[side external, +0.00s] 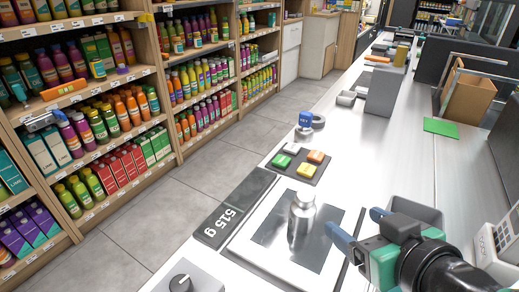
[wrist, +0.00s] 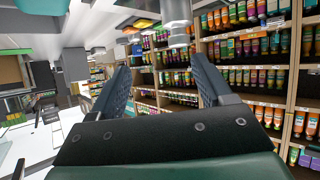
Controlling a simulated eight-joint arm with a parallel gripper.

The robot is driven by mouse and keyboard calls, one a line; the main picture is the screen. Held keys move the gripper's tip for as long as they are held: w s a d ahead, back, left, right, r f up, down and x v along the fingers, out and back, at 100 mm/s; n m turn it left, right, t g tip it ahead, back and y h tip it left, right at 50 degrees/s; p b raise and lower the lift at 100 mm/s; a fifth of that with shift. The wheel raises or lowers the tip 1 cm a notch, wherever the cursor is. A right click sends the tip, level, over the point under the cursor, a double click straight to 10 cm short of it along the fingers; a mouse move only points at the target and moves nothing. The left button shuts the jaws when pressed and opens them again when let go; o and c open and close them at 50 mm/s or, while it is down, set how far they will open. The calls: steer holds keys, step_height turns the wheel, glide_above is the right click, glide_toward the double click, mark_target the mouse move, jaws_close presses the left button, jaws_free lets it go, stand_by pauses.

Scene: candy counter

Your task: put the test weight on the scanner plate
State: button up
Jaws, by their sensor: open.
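The test weight (side external: 301,217), a silver metal cylinder with a narrower neck and knob, stands upright on the dark scanner plate (side external: 269,233) in the side view. The plate is set in a white surround on the counter. My gripper (side external: 358,226) is to the right of the weight, its blue-grey fingers spread and apart from it. In the wrist view my gripper (wrist: 160,68) is open with nothing between its fingers. The silver weight (wrist: 178,20) shows at the top edge, beyond the fingertips and partly cut off.
A display (side external: 231,216) beside the plate reads 515 g. A keypad (side external: 298,162) with coloured buttons lies behind the plate. A grey bin (side external: 415,212) stands beside my arm, and a card terminal (side external: 497,245) is at right. The counter beyond the keypad has free room.

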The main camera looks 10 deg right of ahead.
steer(key=w+d+g, duration=0.3)
steer(key=d+g, duration=0.2)
steer(key=d, duration=1)
steer(key=shift+d+m, duration=0.3)
steer(key=shift+m, duration=0.1)
